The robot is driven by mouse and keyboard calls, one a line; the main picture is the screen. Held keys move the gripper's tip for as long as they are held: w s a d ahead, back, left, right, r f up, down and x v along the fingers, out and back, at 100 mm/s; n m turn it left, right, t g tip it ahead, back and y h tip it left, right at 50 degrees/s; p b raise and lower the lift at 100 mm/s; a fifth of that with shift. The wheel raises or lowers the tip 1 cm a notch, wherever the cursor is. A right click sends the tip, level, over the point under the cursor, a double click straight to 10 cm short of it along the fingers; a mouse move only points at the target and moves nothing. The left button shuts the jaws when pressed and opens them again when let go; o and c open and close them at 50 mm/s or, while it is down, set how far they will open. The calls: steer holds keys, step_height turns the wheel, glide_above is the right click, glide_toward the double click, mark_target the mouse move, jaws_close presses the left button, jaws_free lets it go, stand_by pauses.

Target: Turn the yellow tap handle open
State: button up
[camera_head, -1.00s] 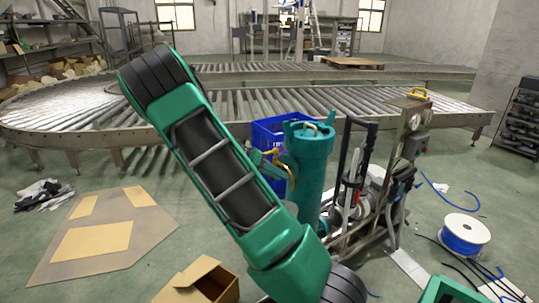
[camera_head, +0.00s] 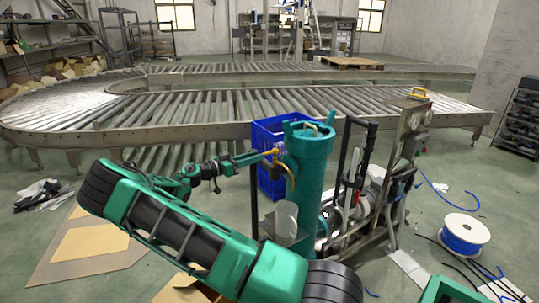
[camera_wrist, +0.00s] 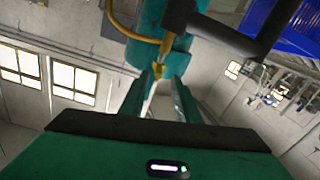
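The yellow tap handle (camera_head: 271,152) sticks out to the left of the upper part of the teal cylinder (camera_head: 309,175). A curved yellow spout (camera_head: 291,178) hangs beside it. My gripper (camera_head: 262,157) has come in from the left and its tip is at the handle. In the wrist view, the two fingers of my gripper (camera_wrist: 162,80) are apart, and a yellow piece (camera_wrist: 157,71), seemingly the handle, shows between their tips. I cannot tell whether the fingers touch it. The yellow spout also shows in the wrist view (camera_wrist: 135,32), above the fingers.
A blue crate (camera_head: 268,185) stands behind and left of the cylinder. A metal cart (camera_head: 408,150) with gauges and black bars stands to its right. A roller conveyor (camera_head: 180,115) crosses behind. Cardboard (camera_head: 90,243) lies on the floor at left, and a cable spool (camera_head: 465,234) at right.

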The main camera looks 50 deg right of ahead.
mark_target(273, 152)
steer(key=x, duration=0.9)
steer(key=shift+s, duration=0.1)
